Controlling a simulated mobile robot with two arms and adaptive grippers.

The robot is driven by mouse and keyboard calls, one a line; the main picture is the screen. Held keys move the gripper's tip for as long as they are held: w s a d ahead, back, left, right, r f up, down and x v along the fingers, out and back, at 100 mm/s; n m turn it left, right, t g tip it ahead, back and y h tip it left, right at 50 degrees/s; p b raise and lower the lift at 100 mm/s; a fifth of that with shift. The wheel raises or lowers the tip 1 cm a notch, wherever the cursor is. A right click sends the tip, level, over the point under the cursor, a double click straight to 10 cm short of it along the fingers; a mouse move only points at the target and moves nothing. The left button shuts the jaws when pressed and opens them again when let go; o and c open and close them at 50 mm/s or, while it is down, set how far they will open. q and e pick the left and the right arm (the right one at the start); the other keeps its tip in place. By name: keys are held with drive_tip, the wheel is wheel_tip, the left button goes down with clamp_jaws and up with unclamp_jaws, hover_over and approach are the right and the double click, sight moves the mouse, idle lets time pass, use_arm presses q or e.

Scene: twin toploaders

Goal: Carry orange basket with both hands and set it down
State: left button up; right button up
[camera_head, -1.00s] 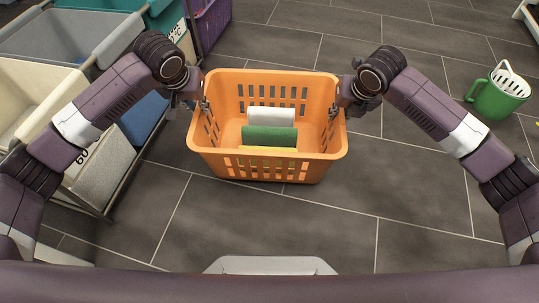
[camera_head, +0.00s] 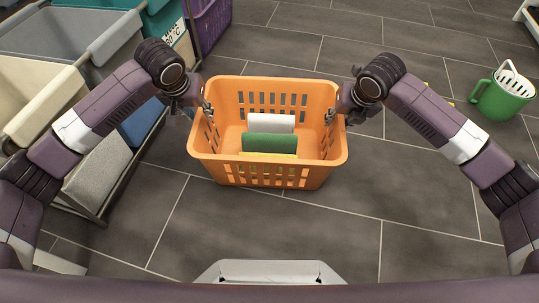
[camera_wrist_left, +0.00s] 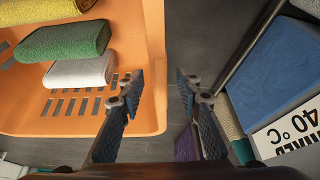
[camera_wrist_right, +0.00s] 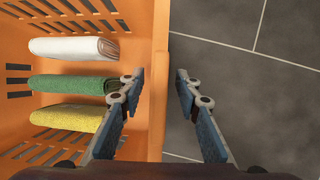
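The orange basket (camera_head: 240,173) is upright in the middle of the head view, over the grey tiled floor; whether its base touches the floor is unclear. It holds a white rolled towel (camera_head: 271,123), a green one (camera_head: 269,142) and a yellow one (camera_wrist_right: 68,118). My left gripper (camera_wrist_left: 160,84) straddles the basket's left wall, one finger inside and one outside. My right gripper (camera_wrist_right: 160,84) straddles the right wall the same way. Both look open, with a gap showing between the wall and the outer finger.
A rack of bins stands at left: a grey one (camera_head: 45,38), a cream one (camera_head: 55,118), and a teal one (camera_head: 155,22). A purple basket (camera_head: 210,22) is behind. A green jug (camera_head: 503,98) stands on the floor at right. The floor in front of the basket is clear.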

drive_tip(key=shift+a, duration=0.1)
drive_tip(key=shift+r, duration=0.15)
use_arm(q)
drive_tip(key=v, duration=1.2)
use_arm(e)
drive_tip(key=v, duration=1.1)
drive_tip(key=shift+s+r, duration=0.2)
drive_tip(key=shift+r, duration=0.15)
